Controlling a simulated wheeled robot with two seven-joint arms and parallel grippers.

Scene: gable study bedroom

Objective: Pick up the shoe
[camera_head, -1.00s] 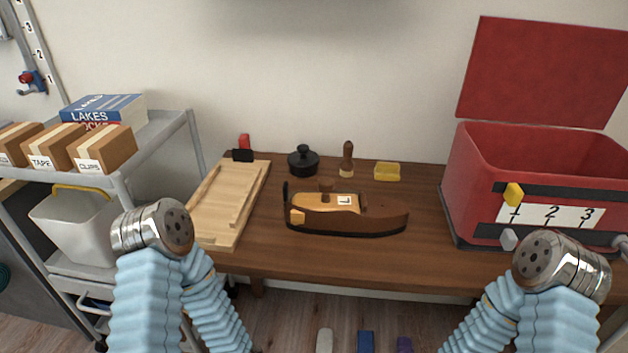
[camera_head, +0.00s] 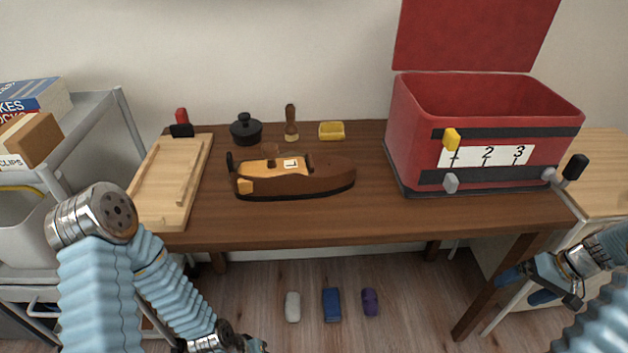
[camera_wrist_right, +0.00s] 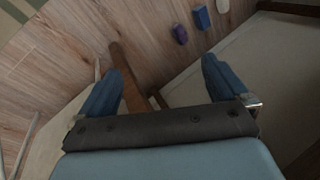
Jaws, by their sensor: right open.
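The shoe (camera_head: 325,177) is dark brown and lies on its sole on the wooden desk. A light wooden insert with a label marked L and a brown knob sits in its opening. My right gripper (camera_head: 527,287) is right of and lower than the desk's front edge, well away from the shoe. Its two blue fingers are spread and empty, as the right wrist view (camera_wrist_right: 163,85) also shows. My left gripper (camera_head: 235,345) is at the bottom edge, partly cut off, apart from the shoe; its jaws cannot be made out.
A wooden board (camera_head: 172,180) lies left of the shoe. A black knobbed pot (camera_head: 245,130), a brush (camera_head: 291,125) and a yellow block (camera_head: 331,130) stand behind. An open red box (camera_head: 410,145) fills the desk's right. Under the desk lie white, blue (camera_head: 331,305) and purple items.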

